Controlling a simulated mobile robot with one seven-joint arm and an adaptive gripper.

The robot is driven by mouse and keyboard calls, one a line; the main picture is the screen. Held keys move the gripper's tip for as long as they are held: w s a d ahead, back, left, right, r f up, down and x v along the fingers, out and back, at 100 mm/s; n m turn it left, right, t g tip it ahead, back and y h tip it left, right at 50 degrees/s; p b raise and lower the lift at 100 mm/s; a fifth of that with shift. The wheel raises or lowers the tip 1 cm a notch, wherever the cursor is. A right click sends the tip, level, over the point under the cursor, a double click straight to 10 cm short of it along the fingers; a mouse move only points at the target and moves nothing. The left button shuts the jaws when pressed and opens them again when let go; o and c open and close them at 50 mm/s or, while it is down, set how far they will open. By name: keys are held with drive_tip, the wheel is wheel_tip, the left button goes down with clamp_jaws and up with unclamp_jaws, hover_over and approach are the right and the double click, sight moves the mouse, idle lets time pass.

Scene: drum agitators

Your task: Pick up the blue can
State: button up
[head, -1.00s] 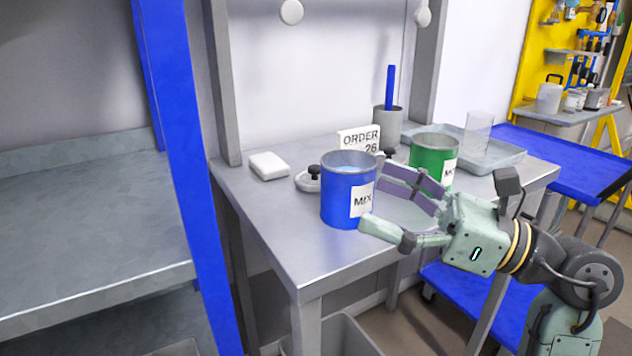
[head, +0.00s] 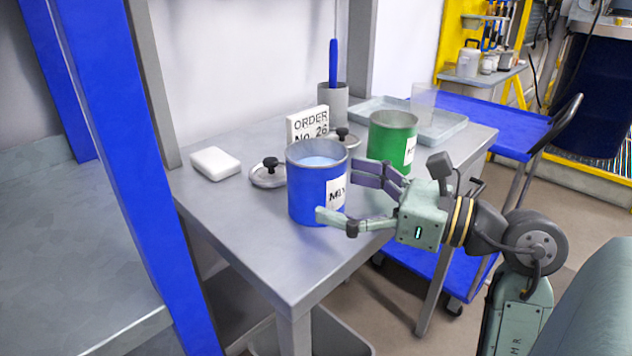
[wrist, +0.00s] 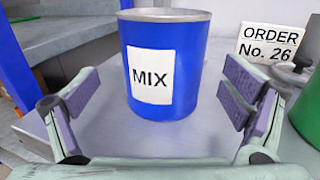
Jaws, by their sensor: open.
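The blue can (head: 306,188) stands upright on the grey metal table (head: 240,240), open at the top with light blue contents and a white MIX label. It also shows in the wrist view (wrist: 198,75), centred ahead of the fingers. My gripper (head: 338,193) is open and empty, to the right of the can in the head view. In the head view its near finger overlaps the can's lower right front. In the wrist view the fingers (wrist: 160,110) are spread to either side with the can beyond them; I cannot tell whether either touches it.
A green can (head: 391,145) stands behind my gripper. An ORDER No. 26 sign (head: 307,124), lids (head: 268,174), a white block (head: 215,163), a grey pot with a blue handle (head: 333,98) and a tray (head: 440,128) share the table. A blue post (head: 115,170) stands left.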

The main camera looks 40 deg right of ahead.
sight(291, 154)
drive_tip(key=p+x, duration=0.1)
drive_tip(key=x, duration=0.3)
drive_tip(key=shift+w, duration=0.4)
drive_tip(key=shift+c, duration=0.2)
drive_tip(key=c, duration=1.6)
drive_tip(key=shift+r, duration=0.25)
drive_tip(key=shift+r, duration=1.6)
drive_tip(key=s+a+r+b, duration=0.1)
drive_tip(key=s+a+b, duration=0.45)
drive_tip(key=s, duration=0.75)
drive_tip(key=r+p, duration=0.1)
drive_tip(key=r, duration=0.1)
drive_tip(key=a+r+p, duration=0.1)
drive_tip(key=r+p, duration=0.1)
drive_tip(key=s+a+r+p, duration=0.1)
drive_tip(key=r+p, duration=0.1)
drive_tip(key=shift+a+r, duration=0.2)
